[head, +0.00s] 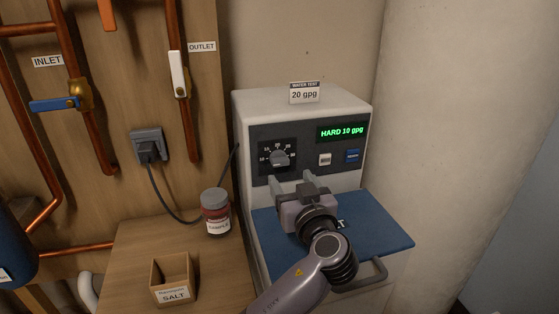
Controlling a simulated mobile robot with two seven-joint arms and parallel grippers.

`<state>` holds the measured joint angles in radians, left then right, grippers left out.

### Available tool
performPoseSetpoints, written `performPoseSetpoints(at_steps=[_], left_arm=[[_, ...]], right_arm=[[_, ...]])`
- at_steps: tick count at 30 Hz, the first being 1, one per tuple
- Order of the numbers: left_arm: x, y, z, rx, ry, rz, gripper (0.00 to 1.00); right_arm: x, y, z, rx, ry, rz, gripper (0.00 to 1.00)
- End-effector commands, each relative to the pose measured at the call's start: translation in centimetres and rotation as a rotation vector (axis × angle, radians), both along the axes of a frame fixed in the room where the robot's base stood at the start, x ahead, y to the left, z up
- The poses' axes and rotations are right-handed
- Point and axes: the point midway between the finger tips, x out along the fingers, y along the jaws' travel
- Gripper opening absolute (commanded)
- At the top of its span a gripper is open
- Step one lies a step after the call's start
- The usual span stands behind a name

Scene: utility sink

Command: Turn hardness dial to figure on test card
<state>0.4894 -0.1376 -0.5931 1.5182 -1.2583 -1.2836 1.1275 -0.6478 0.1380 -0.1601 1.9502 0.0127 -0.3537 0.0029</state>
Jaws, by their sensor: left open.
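The hardness dial (279,159) is a grey knob on the softener's dark front panel, with a printed scale around it. The green display (342,131) to its right reads "HARD 10 gpg". The test card (304,93) stands on top of the white softener cabinet and reads "WATER TEST 20 gpg". My left gripper (292,179) is open and empty, its fingers pointing at the panel just below and slightly right of the dial. The fingers look apart from the knob, though the exact gap is hard to tell. My right gripper is not in view.
A blue lid (382,226) juts out below the panel, under my left gripper. A white button (324,160) and a blue button (352,156) sit right of the dial. A red jar (215,203) and an open salt box (188,271) stand on the wooden surface to the left.

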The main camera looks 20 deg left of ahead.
Motion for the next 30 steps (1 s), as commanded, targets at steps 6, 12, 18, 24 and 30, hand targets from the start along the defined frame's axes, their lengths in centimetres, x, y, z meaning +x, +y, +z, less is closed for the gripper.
performPoseSetpoints(at_steps=[6, 12, 18, 24, 30], left_arm=[[2.6, 1.8, 0.3, 0.003, -0.001, 0.003, 0.67], [4.7, 3.2, 0.2, 0.003, 0.001, 0.001, 0.67], [5.6, 3.8, 0.0, 0.001, 0.001, 0.001, 0.67], [5.6, 3.9, 0.0, -0.001, 0.001, 0.0, 0.67], [5.6, 3.8, 0.0, -0.001, 0.001, 0.001, 0.18]], right_arm=[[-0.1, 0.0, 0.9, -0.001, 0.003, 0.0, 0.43], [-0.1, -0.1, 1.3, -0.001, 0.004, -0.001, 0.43], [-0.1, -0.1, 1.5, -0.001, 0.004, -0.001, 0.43], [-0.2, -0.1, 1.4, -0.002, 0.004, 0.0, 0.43], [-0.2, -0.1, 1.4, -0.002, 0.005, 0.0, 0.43]])
